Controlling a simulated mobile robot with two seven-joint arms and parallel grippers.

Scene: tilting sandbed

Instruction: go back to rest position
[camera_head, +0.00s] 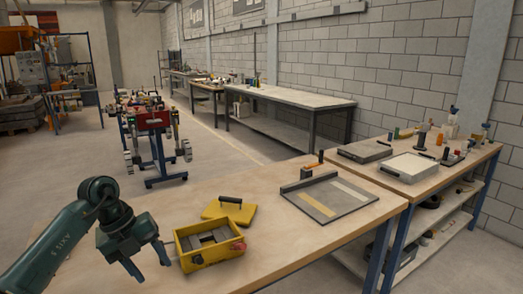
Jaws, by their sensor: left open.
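My left arm comes in from the lower left, and its dark green left gripper (149,264) points down over the front left of the wooden table (150,197). Its two fingers are apart with nothing seen between them. The gripper is just left of a yellow box (211,260) and looks separate from it, though the exact gap is hard to tell. The open box holds grey pieces and has a red part at its right end. A yellow lid (243,217) with a black handle lies behind the box. My right gripper is not in view.
A grey tilting board (345,208) with pale strips sits at the table's right. A second bench (432,181) at the right carries a white-topped box (412,167) and small tools. A blue-legged cart (155,150) stands on the floor behind. The table's left rear is clear.

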